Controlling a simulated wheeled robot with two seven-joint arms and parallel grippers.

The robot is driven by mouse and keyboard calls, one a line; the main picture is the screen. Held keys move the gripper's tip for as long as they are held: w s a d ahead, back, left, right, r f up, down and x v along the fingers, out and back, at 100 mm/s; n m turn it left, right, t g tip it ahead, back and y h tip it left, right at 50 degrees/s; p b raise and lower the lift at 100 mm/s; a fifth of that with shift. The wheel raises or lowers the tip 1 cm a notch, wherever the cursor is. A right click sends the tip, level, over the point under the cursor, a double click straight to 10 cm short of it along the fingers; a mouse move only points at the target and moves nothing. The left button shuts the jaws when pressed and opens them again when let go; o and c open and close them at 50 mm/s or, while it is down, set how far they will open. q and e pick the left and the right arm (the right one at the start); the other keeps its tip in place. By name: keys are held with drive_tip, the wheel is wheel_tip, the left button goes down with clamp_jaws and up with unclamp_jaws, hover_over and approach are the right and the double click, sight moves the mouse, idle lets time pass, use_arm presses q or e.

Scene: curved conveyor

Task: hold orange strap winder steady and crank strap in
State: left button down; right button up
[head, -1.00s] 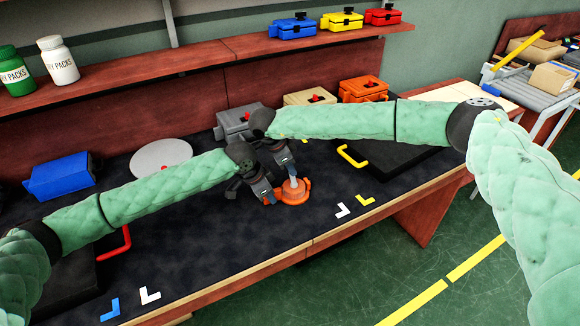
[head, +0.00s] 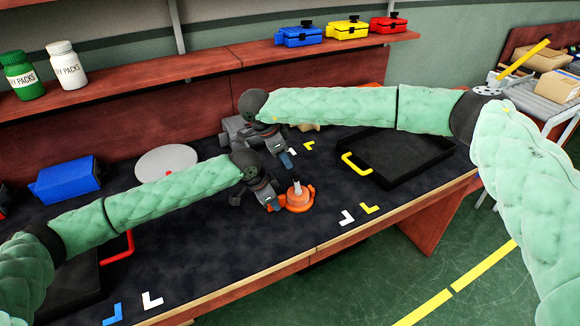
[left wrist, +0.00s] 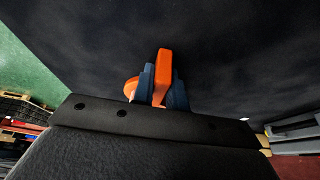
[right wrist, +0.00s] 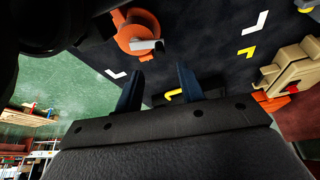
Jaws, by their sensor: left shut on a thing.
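The orange strap winder (head: 300,203) sits on the dark bench mat near the front edge, with a pale grey crank (head: 296,188) standing on top. My left gripper (head: 272,205) is at the winder's left side. In the left wrist view its blue fingers (left wrist: 161,88) are shut on an upright orange part of the winder (left wrist: 165,65). My right gripper (head: 288,163) is above and just behind the winder, apart from the crank. In the right wrist view its fingers (right wrist: 158,88) are open and empty, with the winder (right wrist: 133,38) and crank beyond them. I cannot make out the strap.
A black tray with a yellow handle (head: 357,164) lies right of the winder. A grey disc (head: 167,163) and blue box (head: 67,180) are left. A tan box (right wrist: 295,75) shows in the right wrist view. White and yellow corner marks (head: 347,218) lie on clear mat.

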drive_tip(key=shift+v, duration=1.8)
use_arm(q)
drive_tip(key=c, duration=1.3)
unclamp_jaws()
